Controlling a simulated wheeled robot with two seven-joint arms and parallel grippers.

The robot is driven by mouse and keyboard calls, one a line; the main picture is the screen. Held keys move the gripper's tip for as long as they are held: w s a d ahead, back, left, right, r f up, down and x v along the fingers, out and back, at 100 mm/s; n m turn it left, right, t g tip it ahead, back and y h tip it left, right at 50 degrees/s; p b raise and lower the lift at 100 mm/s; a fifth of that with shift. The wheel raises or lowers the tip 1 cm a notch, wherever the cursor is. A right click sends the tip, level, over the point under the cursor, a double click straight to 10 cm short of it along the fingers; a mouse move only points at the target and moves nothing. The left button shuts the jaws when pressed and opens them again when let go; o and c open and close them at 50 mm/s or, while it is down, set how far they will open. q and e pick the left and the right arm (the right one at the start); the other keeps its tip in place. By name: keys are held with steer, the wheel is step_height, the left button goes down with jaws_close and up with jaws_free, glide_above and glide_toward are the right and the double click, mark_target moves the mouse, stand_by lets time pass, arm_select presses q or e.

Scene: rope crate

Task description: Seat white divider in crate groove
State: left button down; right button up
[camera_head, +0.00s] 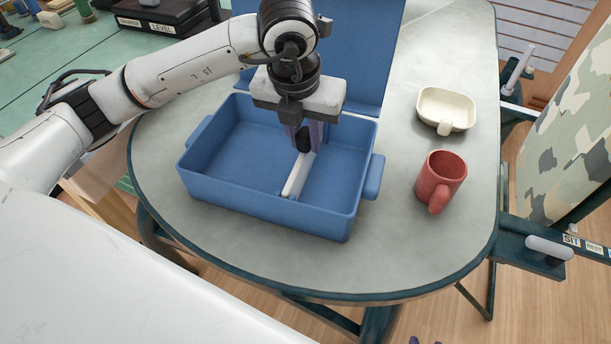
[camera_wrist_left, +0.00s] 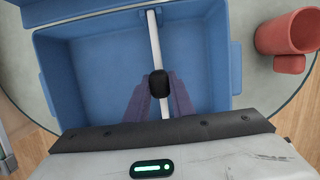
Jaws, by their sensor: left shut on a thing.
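The blue crate (camera_head: 225,194) stands open on the grey table, its lid raised at the back. The white divider (camera_head: 299,176) is inside it, running from front to back. The divider also shows in the left wrist view (camera_wrist_left: 154,45), with one end at a small blue groove bracket (camera_wrist_left: 143,20) on the crate wall. Whether it sits fully down in the groove cannot be told. My left gripper (camera_head: 303,140) is over the crate, its purple fingers shut on the divider's black grip (camera_wrist_left: 159,84). Small purple tips at the bottom edge of the head view may be my right gripper (camera_head: 425,341).
A red mug (camera_head: 441,178) and a cream dish (camera_head: 446,108) stand on the table (camera_head: 405,235) right of the crate. The raised lid (camera_head: 365,50) is close behind my left gripper. The table front is clear. A camouflage panel (camera_head: 570,130) stands at the far right.

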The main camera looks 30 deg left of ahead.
arm_select(q)
steer(key=shift+f+b, duration=0.35)
steer(key=shift+f, duration=0.05)
stand_by(0.4)
steer(key=c, duration=1.5)
jaws_free()
steer(key=shift+o, duration=0.2)
steer(key=p+v, duration=0.1)
steer(key=v, duration=0.9)
steer(key=shift+r, duration=0.2)
